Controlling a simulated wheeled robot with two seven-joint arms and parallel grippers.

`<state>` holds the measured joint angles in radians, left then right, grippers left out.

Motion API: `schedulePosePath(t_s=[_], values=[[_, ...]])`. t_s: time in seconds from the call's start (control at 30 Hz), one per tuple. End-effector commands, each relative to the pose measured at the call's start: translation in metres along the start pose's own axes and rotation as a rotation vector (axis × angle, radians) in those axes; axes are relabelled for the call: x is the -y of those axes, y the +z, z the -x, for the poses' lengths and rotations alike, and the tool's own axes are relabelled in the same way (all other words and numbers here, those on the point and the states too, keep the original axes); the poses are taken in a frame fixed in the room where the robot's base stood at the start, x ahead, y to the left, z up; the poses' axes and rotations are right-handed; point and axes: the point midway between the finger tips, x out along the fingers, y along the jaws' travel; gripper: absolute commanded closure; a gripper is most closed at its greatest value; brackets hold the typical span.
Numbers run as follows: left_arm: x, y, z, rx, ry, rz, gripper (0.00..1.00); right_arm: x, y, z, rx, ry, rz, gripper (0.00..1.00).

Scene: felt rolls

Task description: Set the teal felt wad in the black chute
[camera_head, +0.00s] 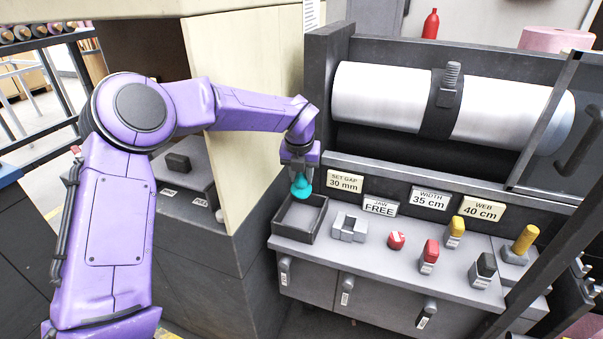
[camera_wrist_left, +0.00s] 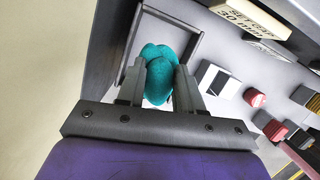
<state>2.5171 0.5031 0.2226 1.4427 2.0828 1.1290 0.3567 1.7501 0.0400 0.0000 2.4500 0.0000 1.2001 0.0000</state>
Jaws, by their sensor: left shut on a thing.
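The teal felt wad (camera_head: 301,186) is a small rounded lump between the fingers of my left gripper (camera_head: 299,165). It also shows in the left wrist view (camera_wrist_left: 160,75), gripped between both fingers (camera_wrist_left: 160,88). The black chute, a shallow dark square box with an open top (camera_head: 290,239), is below the wad on the grey bench. In the left wrist view the chute's rim (camera_wrist_left: 172,17) frames the wad from behind, and the gripper hides its near part. The wad appears to be above the chute's back part; I cannot tell the exact height. My right gripper is not in view.
Right of the chute stand a grey notched block (camera_head: 348,226), a red knob (camera_head: 396,240) and several coloured switches. Label plates (camera_head: 345,183) line the panel behind, below a large white roller (camera_head: 390,98). A tall beige panel (camera_head: 250,110) rises close to the left of the chute.

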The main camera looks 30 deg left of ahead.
Motion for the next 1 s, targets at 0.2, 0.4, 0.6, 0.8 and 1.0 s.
schedulePosePath(t_s=[0.2, 0.4, 0.6, 0.8, 1.0], values=[[0.0, -0.01, -0.037, -0.001, 0.002, 0.0, 1.0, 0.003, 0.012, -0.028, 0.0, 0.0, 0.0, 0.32], [0.0, -0.017, -0.065, -0.001, 0.002, 0.001, 1.0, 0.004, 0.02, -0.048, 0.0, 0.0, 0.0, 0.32], [0.0, -0.023, -0.087, -0.001, 0.001, 0.001, 1.0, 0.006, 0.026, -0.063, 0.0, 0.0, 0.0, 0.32], [-0.001, -0.025, -0.096, -0.001, 0.001, 0.002, 1.0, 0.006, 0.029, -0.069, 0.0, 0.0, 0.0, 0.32], [0.0, -0.025, -0.096, -0.001, 0.001, 0.002, 1.0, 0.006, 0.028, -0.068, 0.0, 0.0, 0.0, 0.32]])
